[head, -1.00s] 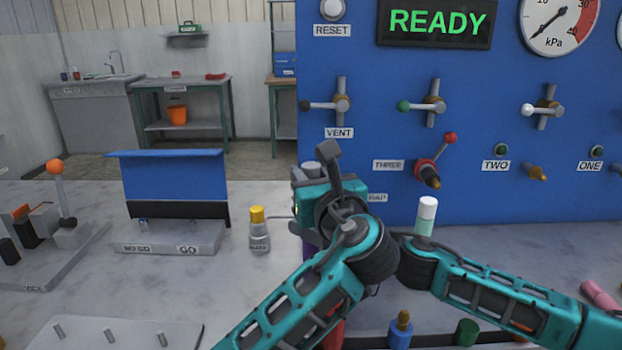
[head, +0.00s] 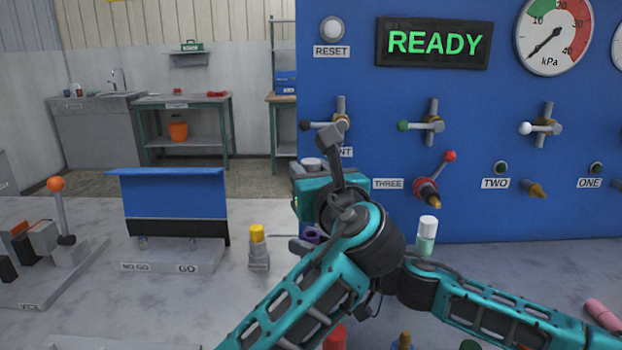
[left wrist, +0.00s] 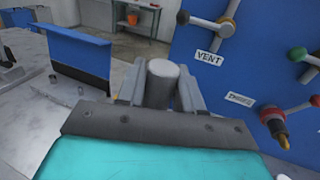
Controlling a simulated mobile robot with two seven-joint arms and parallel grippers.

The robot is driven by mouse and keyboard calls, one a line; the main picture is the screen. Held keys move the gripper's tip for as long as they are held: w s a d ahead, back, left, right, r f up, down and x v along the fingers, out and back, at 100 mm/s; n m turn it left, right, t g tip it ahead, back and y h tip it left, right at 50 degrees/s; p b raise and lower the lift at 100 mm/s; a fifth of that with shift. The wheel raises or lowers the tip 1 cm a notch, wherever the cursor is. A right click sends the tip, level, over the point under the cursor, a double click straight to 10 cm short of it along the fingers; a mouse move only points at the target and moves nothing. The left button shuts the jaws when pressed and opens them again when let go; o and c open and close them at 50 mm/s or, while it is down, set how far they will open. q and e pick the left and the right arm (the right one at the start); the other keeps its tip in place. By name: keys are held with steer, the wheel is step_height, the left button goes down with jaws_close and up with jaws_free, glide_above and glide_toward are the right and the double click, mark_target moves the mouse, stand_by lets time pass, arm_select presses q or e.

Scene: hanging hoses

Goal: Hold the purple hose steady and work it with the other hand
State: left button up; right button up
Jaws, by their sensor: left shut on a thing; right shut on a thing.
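My left gripper (head: 312,168) is shut on a grey cylinder (head: 312,161), held upright. The left wrist view shows the grey cylinder (left wrist: 163,84) between the two fingers of the left gripper (left wrist: 160,92). Below it in the head view, the upper end of the purple hose (head: 311,235) shows, apparently with a dark opening; a gap separates it from the left gripper. My right gripper (head: 300,240) is at the purple hose, shut on it, mostly hidden behind my left arm. The rest of the hose is hidden.
A blue panel (head: 470,215) with valves, gauge and a READY sign stands behind. A yellow-capped bottle (head: 258,248) and a blue NO GO/GO stand (head: 172,198) are left. A white-capped bottle (head: 428,235) is right of my arm. Several coloured pegs or caps line the front.

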mark_target(311, 160)
arm_select(q)
steer(key=shift+r, duration=0.4)
steer(key=shift+r, duration=0.15)
steer(key=shift+r, duration=1.35)
arm_select(e)
steer(key=o, duration=1.1)
steer(key=shift+o, duration=0.2)
